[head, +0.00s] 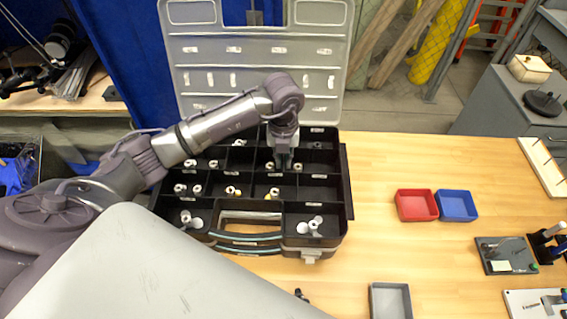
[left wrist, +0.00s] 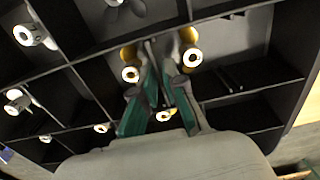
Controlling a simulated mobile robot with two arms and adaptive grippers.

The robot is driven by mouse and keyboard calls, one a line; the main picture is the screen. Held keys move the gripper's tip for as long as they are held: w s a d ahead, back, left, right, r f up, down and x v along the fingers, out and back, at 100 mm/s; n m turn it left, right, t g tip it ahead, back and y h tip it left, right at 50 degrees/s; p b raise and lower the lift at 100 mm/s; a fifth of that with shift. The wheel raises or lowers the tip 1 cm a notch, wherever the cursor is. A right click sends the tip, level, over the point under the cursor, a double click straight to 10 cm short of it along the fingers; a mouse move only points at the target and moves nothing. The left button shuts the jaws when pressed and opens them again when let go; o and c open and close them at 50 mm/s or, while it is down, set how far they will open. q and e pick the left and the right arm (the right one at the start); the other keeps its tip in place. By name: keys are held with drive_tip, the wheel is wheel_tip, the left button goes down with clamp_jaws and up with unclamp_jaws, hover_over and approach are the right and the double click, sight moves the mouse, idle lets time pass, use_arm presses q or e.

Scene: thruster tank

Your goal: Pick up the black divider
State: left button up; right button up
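A black divider (left wrist: 151,50) shows in the left wrist view as a thin wall between two compartments of the black case (head: 346,200). A yellow-and-white part (left wrist: 130,66) lies to its left and another (left wrist: 190,52) to its right. My left gripper (head: 284,165) points down into the middle of the case. In the left wrist view its greenish fingers (left wrist: 161,72) are close together, with their tips by the divider's near end. A narrow gap shows between them; whether they touch or grip the divider cannot be told. My right gripper is not in view.
The case's clear lid (head: 210,60) stands open behind it. Several white fittings lie in the compartments. A red bin (head: 417,205) and a blue bin (head: 457,205) stand to the right on the wooden table (head: 400,160). A grey tray (head: 390,301) is at the front.

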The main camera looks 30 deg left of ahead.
use_arm(q)
wheel_tip(320, 180, down, 2)
drive_tip(key=shift+s+d+f+p, duration=0.1)
drive_tip(key=shift+f+p, duration=0.15)
drive_tip(key=shift+p, duration=0.05)
drive_tip(key=shift+f, duration=0.5)
clamp_jaws()
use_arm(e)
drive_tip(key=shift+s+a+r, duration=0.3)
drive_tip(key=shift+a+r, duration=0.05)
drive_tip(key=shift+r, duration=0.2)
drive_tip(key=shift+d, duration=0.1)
use_arm(q)
drive_tip(key=shift+r, duration=0.2)
wheel_tip(320, 180, up, 8)
drive_tip(key=shift+r+b, duration=0.25)
drive_tip(key=shift+b, duration=0.8)
drive_tip(key=shift+r, duration=0.6)
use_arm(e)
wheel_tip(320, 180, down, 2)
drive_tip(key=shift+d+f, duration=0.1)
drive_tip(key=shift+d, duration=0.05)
